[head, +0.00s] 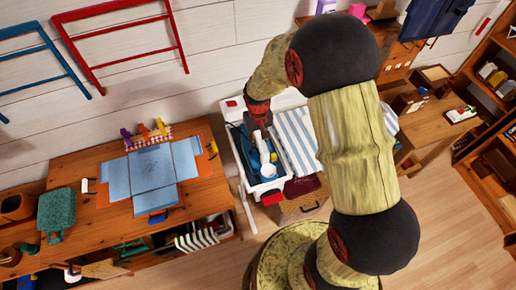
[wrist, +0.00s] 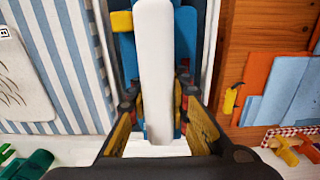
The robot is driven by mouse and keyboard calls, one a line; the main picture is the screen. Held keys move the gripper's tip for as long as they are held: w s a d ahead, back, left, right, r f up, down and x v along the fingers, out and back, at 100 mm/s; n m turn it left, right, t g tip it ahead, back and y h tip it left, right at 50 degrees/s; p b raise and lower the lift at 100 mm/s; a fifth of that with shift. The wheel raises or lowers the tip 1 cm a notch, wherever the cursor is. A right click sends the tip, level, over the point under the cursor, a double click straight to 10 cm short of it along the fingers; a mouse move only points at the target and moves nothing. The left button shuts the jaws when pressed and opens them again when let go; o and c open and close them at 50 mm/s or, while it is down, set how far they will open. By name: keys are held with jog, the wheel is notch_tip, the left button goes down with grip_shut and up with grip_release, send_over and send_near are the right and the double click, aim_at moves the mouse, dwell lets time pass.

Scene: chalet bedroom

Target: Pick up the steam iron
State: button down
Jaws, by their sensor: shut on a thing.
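A white, elongated thing with blue parts, which I take to be the steam iron (head: 263,150), sits in a white tray (head: 268,186) in the head view. In the wrist view the iron (wrist: 155,50) runs lengthwise between the yellow-padded fingers of my gripper (wrist: 156,98). My gripper (head: 258,119) reaches down into the tray from above and is shut on it. The iron's lower parts are hidden by the fingers and the tray's other contents. I cannot tell whether it is clear of the tray floor.
A striped ironing board (head: 295,139) is directly right of the tray. Blue items and a yellow block (wrist: 121,21) lie close beside the iron. A wooden table (head: 100,225) with folded blue cloth (head: 152,168) stands to the left. Bare floor (head: 445,205) shows at right.

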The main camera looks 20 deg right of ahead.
jog(key=shift+r, duration=0.15)
jog(key=shift+w+r, duration=0.15)
jog(key=shift+r, duration=0.45)
jog(key=s+a+r+p, duration=0.2)
jog(key=s+a+r, duration=0.1)
jog(key=s+r, duration=0.8)
jog(key=shift+s+a+r, duration=0.3)
jog(key=shift+s+r, duration=0.05)
jog(key=shift+s, duration=1.05)
jog(key=c, duration=2.4)
grip_release()
grip_shut()
jog(key=shift+d+r+p, duration=0.1)
jog(key=shift+p, duration=0.25)
